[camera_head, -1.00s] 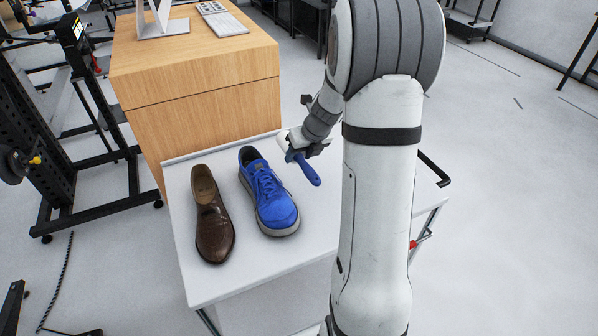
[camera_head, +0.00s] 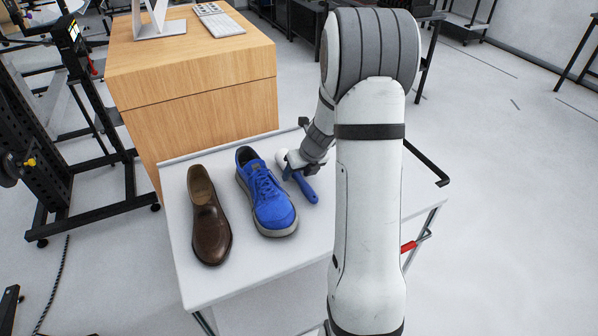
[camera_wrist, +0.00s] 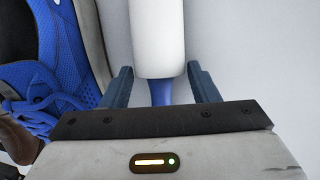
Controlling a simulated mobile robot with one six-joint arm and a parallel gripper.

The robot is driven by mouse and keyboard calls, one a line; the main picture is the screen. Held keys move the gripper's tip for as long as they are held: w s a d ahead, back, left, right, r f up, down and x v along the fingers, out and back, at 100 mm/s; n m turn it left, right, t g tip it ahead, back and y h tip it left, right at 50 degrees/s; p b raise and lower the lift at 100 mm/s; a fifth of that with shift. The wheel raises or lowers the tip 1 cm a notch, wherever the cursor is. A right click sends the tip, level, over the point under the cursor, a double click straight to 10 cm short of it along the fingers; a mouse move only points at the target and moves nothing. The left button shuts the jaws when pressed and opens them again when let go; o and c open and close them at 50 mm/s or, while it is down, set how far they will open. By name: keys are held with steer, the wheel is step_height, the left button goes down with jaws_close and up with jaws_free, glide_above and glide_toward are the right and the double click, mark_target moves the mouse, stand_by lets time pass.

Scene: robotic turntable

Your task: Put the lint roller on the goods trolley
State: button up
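The lint roller, with a white roll (camera_wrist: 157,40) and a blue handle (camera_head: 305,187), is on the white top of the goods trolley (camera_head: 200,285), right of the blue shoe. It appears to lie flat there. My gripper (camera_head: 296,170) is low over it. In the wrist view my gripper (camera_wrist: 160,82) has its two fingers apart, one on each side of the roller, with gaps between them and the blue handle (camera_wrist: 161,91). The far end of the roll is cut off in the wrist view.
A blue shoe (camera_head: 268,195) stands close left of the roller and also shows in the wrist view (camera_wrist: 50,85). A brown shoe (camera_head: 208,220) stands further left. A wooden cabinet (camera_head: 190,80) is behind the trolley. My arm hides the trolley's right part.

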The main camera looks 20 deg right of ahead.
steer(key=shift+o, duration=1.3)
steer(key=shift+r, duration=0.1)
steer(key=shift+d+r, duration=0.1)
steer(key=shift+r, duration=0.25)
steer(key=p+v, duration=0.2)
steer(key=v, duration=0.9)
steer(key=s+a+r+n+g, duration=0.1)
steer(key=s+a+r+n, duration=0.3)
steer(key=n, duration=0.5)
steer(key=s+a+r+n, duration=0.3)
steer(key=s+a+n, duration=0.3)
steer(key=a+n, duration=0.15)
steer(key=s+a+r+n+h, duration=0.1)
steer(key=s+a+n+h, duration=0.1)
steer(key=s+n, duration=1)
steer(key=a+n, duration=0.1)
steer(key=n, duration=0.6)
steer(key=shift+s+r, duration=0.2)
steer(key=shift+s, duration=0.05)
